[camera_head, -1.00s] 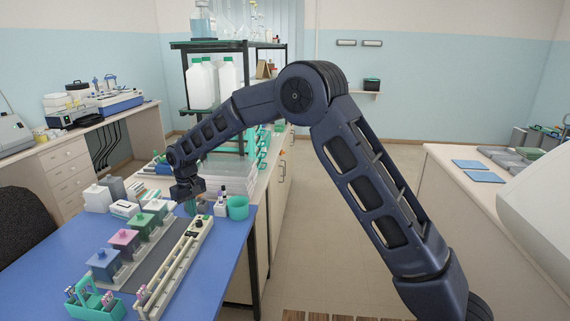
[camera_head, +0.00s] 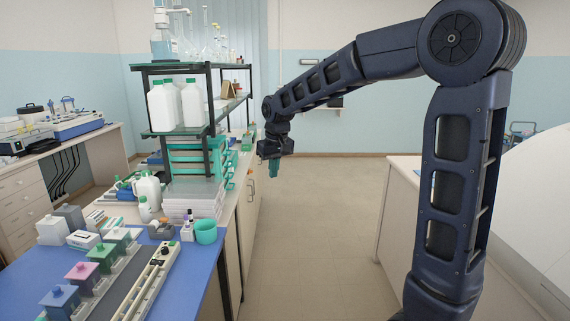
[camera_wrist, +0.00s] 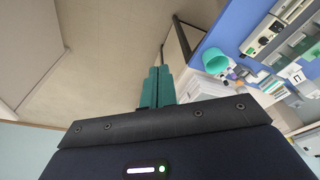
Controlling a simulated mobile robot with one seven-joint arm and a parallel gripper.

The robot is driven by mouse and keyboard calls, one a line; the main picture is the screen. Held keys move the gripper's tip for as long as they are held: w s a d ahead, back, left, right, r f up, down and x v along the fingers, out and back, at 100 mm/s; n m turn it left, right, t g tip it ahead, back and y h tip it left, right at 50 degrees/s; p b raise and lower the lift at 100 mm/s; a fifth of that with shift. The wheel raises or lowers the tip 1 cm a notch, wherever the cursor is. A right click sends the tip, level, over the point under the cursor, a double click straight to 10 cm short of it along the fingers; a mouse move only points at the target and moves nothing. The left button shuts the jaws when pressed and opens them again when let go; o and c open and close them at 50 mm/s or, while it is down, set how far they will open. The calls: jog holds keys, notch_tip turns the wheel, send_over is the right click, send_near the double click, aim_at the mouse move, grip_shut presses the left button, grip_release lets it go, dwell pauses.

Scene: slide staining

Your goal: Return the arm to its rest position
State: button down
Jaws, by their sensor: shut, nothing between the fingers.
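My gripper (camera_head: 274,168) hangs at the end of my raised dark blue arm, over the open floor to the right of the blue table. Its green fingers point down and are shut with nothing between them. In the wrist view the closed fingers (camera_wrist: 157,88) sit side by side above bare floor, apart from the table.
The blue table (camera_head: 200,290) holds a teal cup (camera_head: 206,231), staining jars (camera_head: 102,257) and a long rail (camera_head: 150,280). A shelf (camera_head: 170,67) with white bottles stands behind. The floor (camera_head: 320,230) between the table and the right counter (camera_head: 396,215) is clear.

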jog(key=s+d+r+m, duration=0.1)
jog(key=s+d, duration=0.1)
jog(key=d, duration=0.5)
jog(key=s+d+r+m, duration=0.1)
jog(key=s+d+r, duration=0.1)
jog(key=d, duration=0.4)
jog(key=s+d+f+m+t, duration=0.1)
jog(key=s+d+f+m, duration=0.1)
jog(key=s+d, duration=0.7)
jog(key=s+d+f+m+t+h, duration=0.1)
jog(key=s+d+f+m, duration=0.1)
jog(key=s+d, duration=0.7)
jog(key=shift+d+m+t, duration=0.3)
jog(key=shift+d+t, duration=0.05)
jog(key=shift+t, duration=0.05)
jog(key=c, duration=2.2)
grip_release()
